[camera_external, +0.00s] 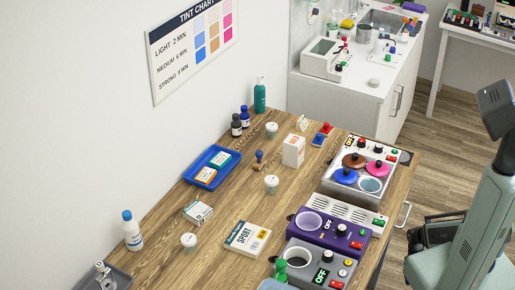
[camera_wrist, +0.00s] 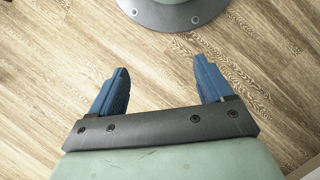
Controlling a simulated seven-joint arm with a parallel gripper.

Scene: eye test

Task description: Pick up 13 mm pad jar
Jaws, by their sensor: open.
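Several small white lidded jars stand on the wooden table in the external view: one at the back (camera_external: 271,130), one in the middle (camera_external: 271,185) and one toward the front left (camera_external: 188,242). Their labels are too small to read, so I cannot tell which is the 13 mm pad jar. My gripper (camera_wrist: 162,66) is open in the wrist view, with two blue fingers apart and nothing between them. It is over the wooden floor; no jar shows in that view. In the external view my arm stands at the right, clear of the table.
The wooden table (camera_external: 225,213) also holds a blue tray (camera_external: 190,177), a SPORT box (camera_external: 248,238), a white box (camera_external: 293,150), bottles and a stamp (camera_external: 259,160). A purple device (camera_external: 300,232), a grey device (camera_external: 308,259) and a pot warmer (camera_external: 335,190) line its right side.

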